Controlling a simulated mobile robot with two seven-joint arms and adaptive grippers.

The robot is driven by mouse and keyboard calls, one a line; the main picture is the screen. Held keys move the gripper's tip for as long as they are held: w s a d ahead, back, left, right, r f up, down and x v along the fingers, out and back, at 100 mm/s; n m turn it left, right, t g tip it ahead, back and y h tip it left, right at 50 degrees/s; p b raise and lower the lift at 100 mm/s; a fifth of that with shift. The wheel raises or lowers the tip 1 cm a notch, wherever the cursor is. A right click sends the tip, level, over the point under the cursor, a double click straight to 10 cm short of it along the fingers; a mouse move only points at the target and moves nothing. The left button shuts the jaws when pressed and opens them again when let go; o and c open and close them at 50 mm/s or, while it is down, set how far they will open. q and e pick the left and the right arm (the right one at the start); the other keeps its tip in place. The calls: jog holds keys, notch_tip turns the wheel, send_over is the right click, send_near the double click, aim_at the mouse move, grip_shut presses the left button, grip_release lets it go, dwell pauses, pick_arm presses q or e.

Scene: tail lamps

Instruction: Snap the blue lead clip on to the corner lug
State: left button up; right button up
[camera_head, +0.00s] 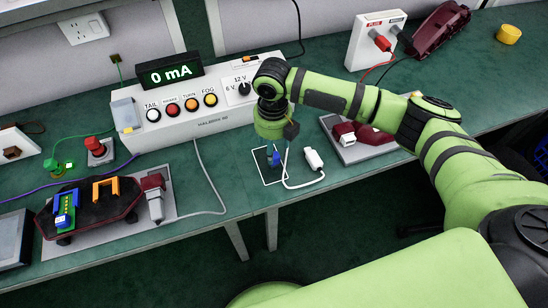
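A small blue clip (276,159) shows at the dark pad with a white outline (272,180) on the bench, just below the wrist of my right arm. My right gripper (272,152) points down there; its fingers are small and mostly hidden under the green wrist, so I cannot tell whether they touch the clip. A dark lamp unit (112,211) lies on a grey plate at the left, with a blue-and-green part and an orange bracket on it. I cannot make out which part is the corner lug. My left gripper is not in view.
A white control box (190,107) with a "0 mA" display (170,74) stands behind. A white connector (314,159) on a white cable lies right of the pad. A second grey plate (355,152) holds red lamp parts. Another grey cable crosses the bench between pad and lamp.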

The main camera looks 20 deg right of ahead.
jog(key=shift+w+d+f, duration=0.1)
jog(key=shift+d+f, duration=0.05)
jog(key=shift+d, duration=0.05)
jog(key=f, duration=0.2)
jog(key=f+p, duration=0.1)
jog(key=f, duration=0.3)
jog(key=shift+w+d+f+p, duration=0.1)
jog(key=shift+w+f+p, duration=0.2)
jog(key=shift+w+p, duration=0.1)
jog(key=c, duration=1)
